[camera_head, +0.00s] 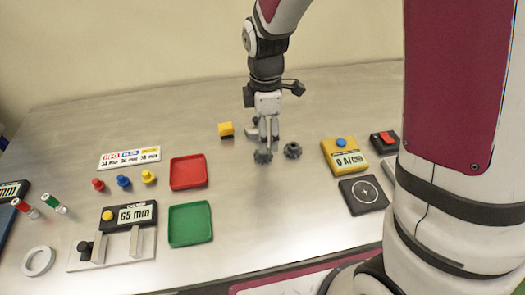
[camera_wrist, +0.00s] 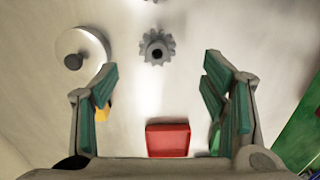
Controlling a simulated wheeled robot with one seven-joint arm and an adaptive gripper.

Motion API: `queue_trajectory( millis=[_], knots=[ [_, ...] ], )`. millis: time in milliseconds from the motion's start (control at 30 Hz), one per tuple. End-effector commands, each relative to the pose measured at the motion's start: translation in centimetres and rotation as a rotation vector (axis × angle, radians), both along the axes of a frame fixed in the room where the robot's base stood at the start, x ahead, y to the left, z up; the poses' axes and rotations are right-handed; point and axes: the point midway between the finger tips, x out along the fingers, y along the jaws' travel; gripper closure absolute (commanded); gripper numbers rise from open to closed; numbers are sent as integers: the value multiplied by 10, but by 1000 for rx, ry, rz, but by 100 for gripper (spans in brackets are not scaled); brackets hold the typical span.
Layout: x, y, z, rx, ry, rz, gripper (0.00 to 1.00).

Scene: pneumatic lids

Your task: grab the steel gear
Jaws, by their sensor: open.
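Two toothed grey gears lie on the table near my gripper. The nearer gear (camera_head: 263,156) sits just below the fingers in the head view, and the other gear (camera_head: 292,150) is to its right. In the wrist view one gear (camera_wrist: 157,48) lies flat, with its dark centre hole showing, between and slightly beyond the fingertips.
A pale disc with a dark knob (camera_wrist: 80,52) lies beside the left finger in the wrist view. A yellow scale display (camera_head: 345,154) and black pad (camera_head: 363,195) are right.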

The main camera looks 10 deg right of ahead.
Motion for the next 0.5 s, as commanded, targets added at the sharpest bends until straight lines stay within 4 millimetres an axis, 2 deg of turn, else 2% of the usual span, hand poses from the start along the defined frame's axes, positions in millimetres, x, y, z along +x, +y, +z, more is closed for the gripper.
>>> queue_trajectory(
  millis=[100,333,500],
  knots=[
    [0,0,-16,0,1,-1,33],
    [0,0,-30,0,1,-1,33],
    [2,-1,-52,-1,2,-2,33]
  ],
)
